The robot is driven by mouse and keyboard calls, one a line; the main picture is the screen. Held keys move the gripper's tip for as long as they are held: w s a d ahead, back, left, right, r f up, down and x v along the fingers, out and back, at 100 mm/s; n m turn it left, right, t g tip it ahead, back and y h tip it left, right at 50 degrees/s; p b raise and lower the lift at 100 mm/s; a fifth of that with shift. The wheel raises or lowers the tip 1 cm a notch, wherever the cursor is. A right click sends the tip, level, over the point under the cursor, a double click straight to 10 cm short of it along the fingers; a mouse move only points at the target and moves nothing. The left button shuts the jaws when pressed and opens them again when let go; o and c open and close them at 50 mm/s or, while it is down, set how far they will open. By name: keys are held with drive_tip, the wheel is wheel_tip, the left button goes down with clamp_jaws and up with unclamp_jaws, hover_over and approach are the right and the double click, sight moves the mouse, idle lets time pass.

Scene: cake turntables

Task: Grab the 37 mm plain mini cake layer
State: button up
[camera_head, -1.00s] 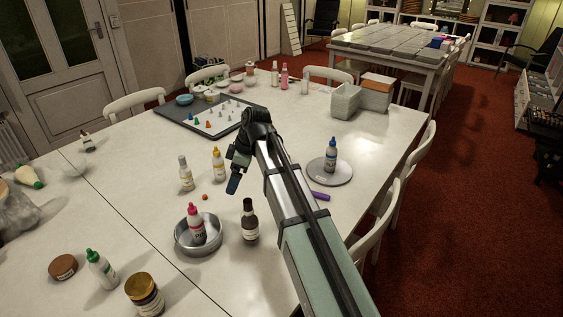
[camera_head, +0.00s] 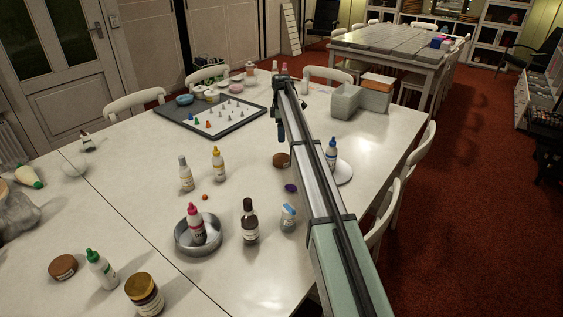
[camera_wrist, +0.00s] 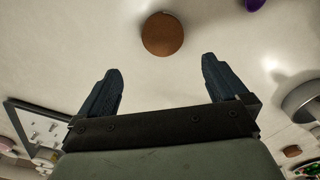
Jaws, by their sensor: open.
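A round brown disc (camera_head: 282,160), probably the plain mini cake layer, lies flat on the white table just left of my arm. In the wrist view its round top (camera_wrist: 162,34) shows just beyond the fingertips, roughly centred between them and apart from both. My gripper (camera_wrist: 162,66) is open with nothing between its dark fingers. In the head view my gripper (camera_head: 281,128) is above the table, on the far side of the disc, with its fingers partly hidden. Size marks are too small to read.
A purple item (camera_head: 290,188), dark bottle (camera_head: 250,222) and blue-topped container (camera_head: 288,217) stand nearer. A metal pan (camera_head: 182,247) holds a pink-capped bottle. A turntable (camera_head: 345,174) is partly behind my arm. Another brown disc (camera_head: 63,267) lies front left.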

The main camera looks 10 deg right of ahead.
hover_over(280, 157)
drive_tip(key=f, duration=0.8)
drive_tip(key=shift+w+d+f, duration=0.15)
drive_tip(key=shift+d+f, duration=0.15)
drive_tip(key=shift+f, duration=0.05)
drive_tip(key=shift+a+f, duration=0.15)
drive_tip(key=shift+f, duration=1.15)
drive_tip(key=shift+a+f, duration=0.1)
drive_tip(key=shift+f, duration=1.2)
drive_tip(key=shift+c, duration=0.4)
